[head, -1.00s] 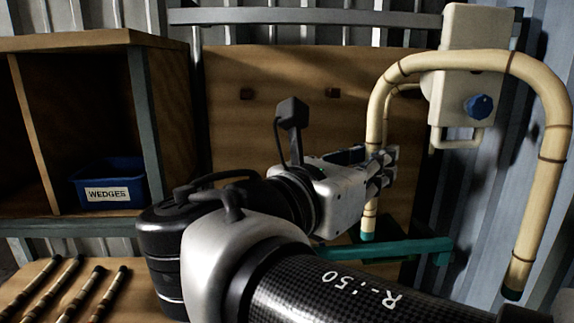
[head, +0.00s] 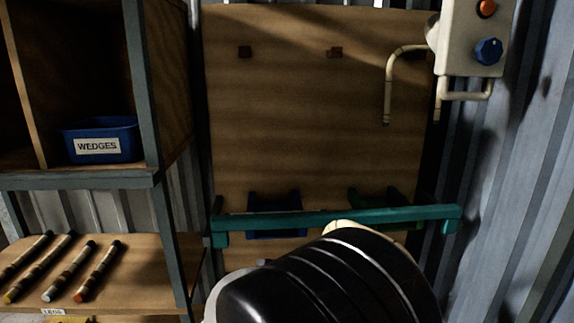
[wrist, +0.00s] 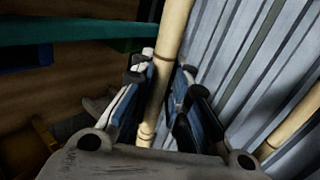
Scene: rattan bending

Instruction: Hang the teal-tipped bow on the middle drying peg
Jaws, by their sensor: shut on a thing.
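My gripper (wrist: 160,82) is shut on one pale cane leg of the bow (wrist: 174,32) in the wrist view. Another length of pale cane (wrist: 292,132) runs at the lower right there, probably the bow's other leg. The teal tip is out of sight now. In the head view, my gripper is hidden behind my black arm joint. The left peg (head: 245,52) is bare too. A second bow (head: 405,50) hangs at the board's right side.
A teal rail (head: 330,216) crosses the board's lower part, with a blue bin (head: 275,225) behind it. A control box (head: 470,40) is at the upper right. A shelf with a blue WEDGES bin (head: 100,140) and several short rods (head: 97,272) stands left.

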